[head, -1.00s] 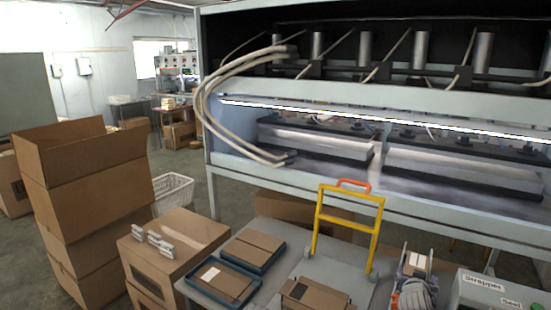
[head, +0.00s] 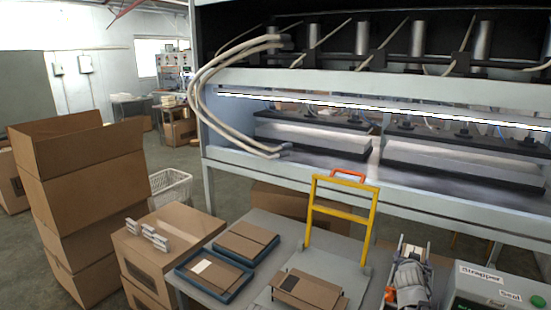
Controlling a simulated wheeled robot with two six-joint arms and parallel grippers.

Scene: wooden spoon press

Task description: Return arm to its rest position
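Neither of my grippers nor any part of my arms shows in the head view. The large grey press (head: 480,95) fills the upper right. Its left press block (head: 310,138) and right press block (head: 450,163) sit under a bright light strip. A grey work table (head: 235,228) stands in front of the press. On it are two blue trays holding flat brown cartons, the far tray (head: 219,251) and the near tray (head: 187,268). A yellow frame with an orange handle (head: 342,210) stands upright on a grey plate holding brown cartons (head: 305,290).
Tall open cardboard boxes (head: 80,190) are stacked at the left. A closed carton (head: 165,245) with small white packs stands beside the table. A white basket (head: 172,187) is behind it. A tool holder (head: 412,280) and a green-grey box labelled Strapper (head: 500,290) are at lower right.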

